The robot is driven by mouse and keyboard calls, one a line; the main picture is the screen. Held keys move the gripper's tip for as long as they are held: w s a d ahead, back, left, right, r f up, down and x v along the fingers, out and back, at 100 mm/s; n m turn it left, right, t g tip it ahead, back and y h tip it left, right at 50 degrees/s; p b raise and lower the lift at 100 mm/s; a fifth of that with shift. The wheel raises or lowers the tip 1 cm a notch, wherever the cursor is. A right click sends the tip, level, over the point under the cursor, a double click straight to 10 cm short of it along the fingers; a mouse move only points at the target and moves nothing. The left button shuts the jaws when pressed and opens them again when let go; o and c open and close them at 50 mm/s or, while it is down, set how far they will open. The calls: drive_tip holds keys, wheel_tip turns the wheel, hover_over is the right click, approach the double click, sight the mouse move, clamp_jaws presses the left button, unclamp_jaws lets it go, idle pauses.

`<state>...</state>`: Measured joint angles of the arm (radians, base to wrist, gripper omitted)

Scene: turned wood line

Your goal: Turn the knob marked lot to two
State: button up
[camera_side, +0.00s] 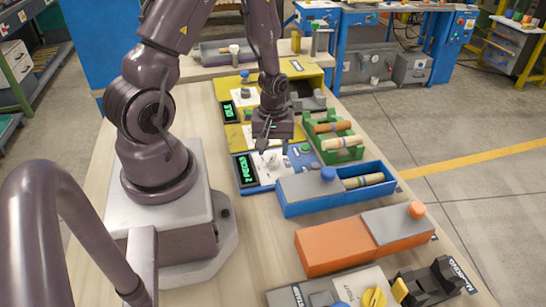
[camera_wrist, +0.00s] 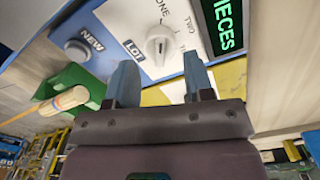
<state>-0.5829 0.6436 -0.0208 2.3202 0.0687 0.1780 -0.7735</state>
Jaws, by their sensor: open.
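The lot knob (camera_wrist: 160,45) is a round, pale grey dial on a blue-edged panel in the wrist view. A LOT label (camera_wrist: 133,49) is beside it, with ONE and TWO printed around it. A dark mark shows on the knob, but I cannot tell its setting. My gripper (camera_wrist: 160,80) is open, its two blue-grey fingers apart and nothing between them. The knob appears just beyond the fingertips, with no clear contact. In the side view my gripper (camera_side: 266,142) hangs over the blue panel (camera_side: 246,183), and the knob is too small to make out surely.
A green rack of turned wood pieces (camera_side: 330,138), a blue bin (camera_side: 335,198) and an orange box (camera_side: 335,247) stand nearby. A yellow station (camera_side: 315,80) is behind.

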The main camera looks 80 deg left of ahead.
sight(273, 156)
drive_tip(key=shift+f, duration=1.85)
drive_tip(key=shift+c, duration=0.2)
drive_tip(key=c, duration=0.6)
drive_tip(key=shift+m, duration=0.3)
drive_tip(key=m, duration=1.1)
